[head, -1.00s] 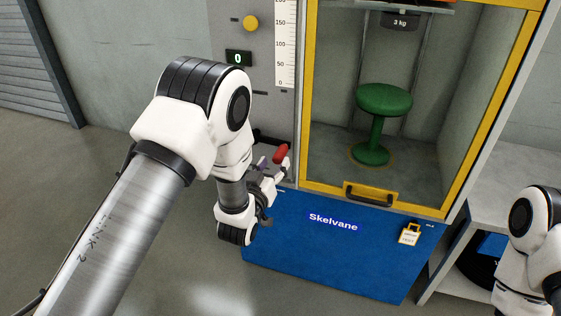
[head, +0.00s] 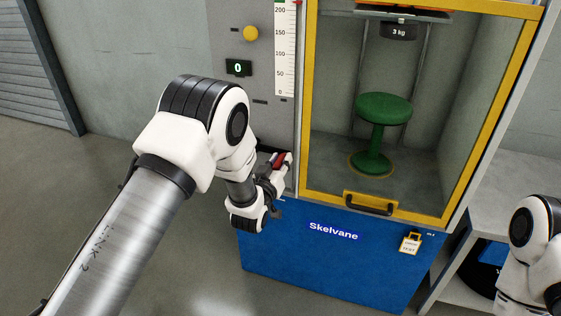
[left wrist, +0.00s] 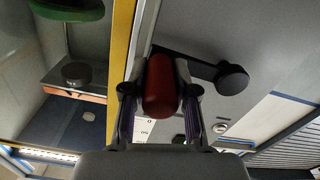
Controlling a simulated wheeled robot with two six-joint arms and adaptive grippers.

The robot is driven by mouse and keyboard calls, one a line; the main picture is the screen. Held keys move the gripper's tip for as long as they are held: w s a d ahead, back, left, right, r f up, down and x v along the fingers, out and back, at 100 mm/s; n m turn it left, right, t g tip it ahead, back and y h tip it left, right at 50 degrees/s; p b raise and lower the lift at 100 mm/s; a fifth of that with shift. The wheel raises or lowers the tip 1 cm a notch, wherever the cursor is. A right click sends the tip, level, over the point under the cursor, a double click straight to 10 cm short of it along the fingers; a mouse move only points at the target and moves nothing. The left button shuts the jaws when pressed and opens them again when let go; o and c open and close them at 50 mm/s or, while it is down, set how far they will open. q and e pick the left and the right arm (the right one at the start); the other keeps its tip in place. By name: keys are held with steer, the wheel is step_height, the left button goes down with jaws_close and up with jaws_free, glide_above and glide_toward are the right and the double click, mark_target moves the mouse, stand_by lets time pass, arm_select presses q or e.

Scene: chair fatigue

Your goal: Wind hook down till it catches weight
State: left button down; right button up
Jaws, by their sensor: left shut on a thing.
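My left gripper (head: 281,163) is shut on the red crank handle (head: 279,159) at the left side of the test cabinet. In the left wrist view the red handle (left wrist: 160,87) sits between both fingers, and a black crank arm (left wrist: 190,62) runs from it to a round black hub (left wrist: 231,78). The dark weight marked 3 kg (head: 398,31) is high inside the cabinet, under a plate; it also shows in the left wrist view (left wrist: 76,73). I cannot make out the hook. My right gripper is out of view; only part of that arm shows at the right edge.
A green stool (head: 383,109) stands in the yellow-framed cabinet below the weight. The panel holds a yellow knob (head: 251,33), a display reading 0 (head: 238,67) and a vertical scale (head: 285,60). A grey bench (head: 497,207) stands at the right.

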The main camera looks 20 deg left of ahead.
arm_select(q)
step_height(320, 180, up, 2)
steer(key=shift+w+a+r+n+p, duration=0.1)
steer(key=shift+r+n+p, duration=0.1)
steer(key=shift+n+p, duration=0.6)
steer(key=shift+r+n+b, duration=0.15)
steer(key=shift+n+b, duration=0.15)
steer(key=shift+n, duration=0.1)
steer(key=c, duration=0.9)
jaws_free()
steer(key=shift+s, duration=0.2)
steer(key=s, duration=1.1)
steer(key=shift+s+a, duration=0.2)
steer(key=shift+s, duration=0.2)
